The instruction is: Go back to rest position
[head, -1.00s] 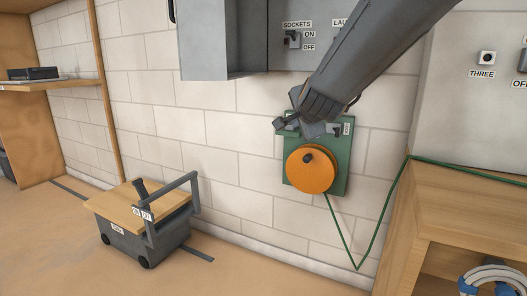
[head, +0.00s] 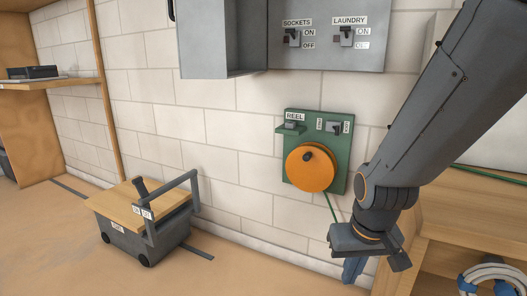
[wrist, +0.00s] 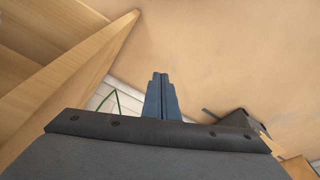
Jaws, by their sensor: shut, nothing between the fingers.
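My gripper (head: 353,270) hangs at the lower right of the head view, pointing down in front of the wall, left of the wooden bench. Its blue fingers also show in the wrist view (wrist: 160,80), pressed together with nothing between them. My arm comes down from the upper right. The gripper is apart from the orange cable reel (head: 312,176) on its green board (head: 335,180), which is up and to its left.
The wooden bench (head: 465,205) is close on the right, with a coiled hose (head: 490,280) on its lower shelf. A grey wheeled box with a wooden lid (head: 140,205) stands on the floor at left. A grey switch panel (head: 370,55) hangs above. Floor between is clear.

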